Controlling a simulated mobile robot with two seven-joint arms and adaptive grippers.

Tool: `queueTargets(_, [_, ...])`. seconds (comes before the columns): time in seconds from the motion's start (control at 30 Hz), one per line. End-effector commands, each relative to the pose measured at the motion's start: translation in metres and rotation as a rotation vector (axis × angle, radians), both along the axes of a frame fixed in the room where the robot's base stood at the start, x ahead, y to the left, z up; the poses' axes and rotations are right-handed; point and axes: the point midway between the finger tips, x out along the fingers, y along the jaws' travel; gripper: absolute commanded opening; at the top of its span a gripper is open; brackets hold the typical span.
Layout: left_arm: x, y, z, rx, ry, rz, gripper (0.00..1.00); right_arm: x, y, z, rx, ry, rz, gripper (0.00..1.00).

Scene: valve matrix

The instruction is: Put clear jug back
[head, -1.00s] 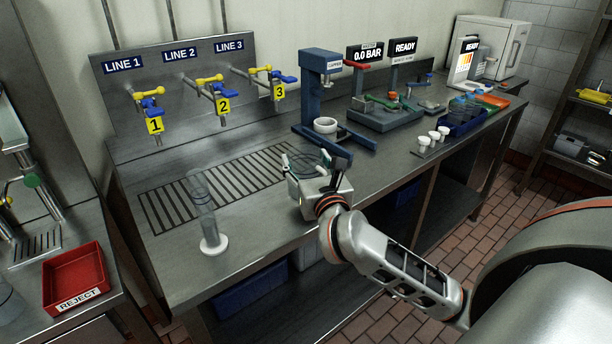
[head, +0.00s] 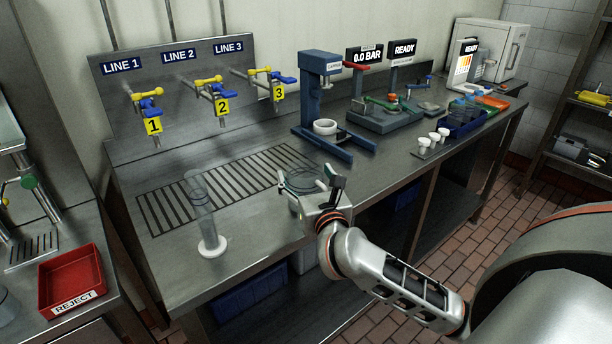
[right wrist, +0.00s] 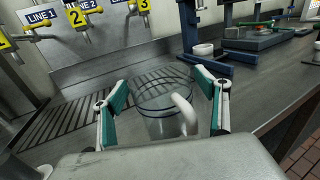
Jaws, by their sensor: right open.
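The clear jug (right wrist: 160,124) is a see-through vessel with a dark rim and a pale handle. In the right wrist view it is upright between my right gripper's two green-padded fingers (right wrist: 160,88), with the handle towards the right finger. A gap shows on either side, so the fingers are apart from it. In the head view my open right gripper (head: 310,188) is over the bench by the slotted drain, and the jug's rim (head: 300,176) shows faintly between the fingers. The jug's base is hidden there. My left gripper is out of view.
A tall clear cylinder on a white base (head: 212,246) stands left of the gripper. The slotted drain (head: 165,210) lies below the numbered valves (head: 222,105). A blue press (head: 318,95) stands behind.

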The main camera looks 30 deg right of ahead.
Motion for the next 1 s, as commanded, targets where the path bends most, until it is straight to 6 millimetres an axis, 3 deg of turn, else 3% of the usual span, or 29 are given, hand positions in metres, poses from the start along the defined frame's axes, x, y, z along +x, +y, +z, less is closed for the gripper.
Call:
queueTargets(0.23, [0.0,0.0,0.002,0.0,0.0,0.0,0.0,-0.006,0.002,0.003,0.001,0.001,0.001,0.74])
queueTargets(0.7, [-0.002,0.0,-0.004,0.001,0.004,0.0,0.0,-0.091,0.03,0.003,0.003,0.002,0.001,0.74])
queueTargets(1.0, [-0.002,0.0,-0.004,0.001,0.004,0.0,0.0,-0.114,0.036,0.007,-0.043,-0.011,-0.007,0.74])
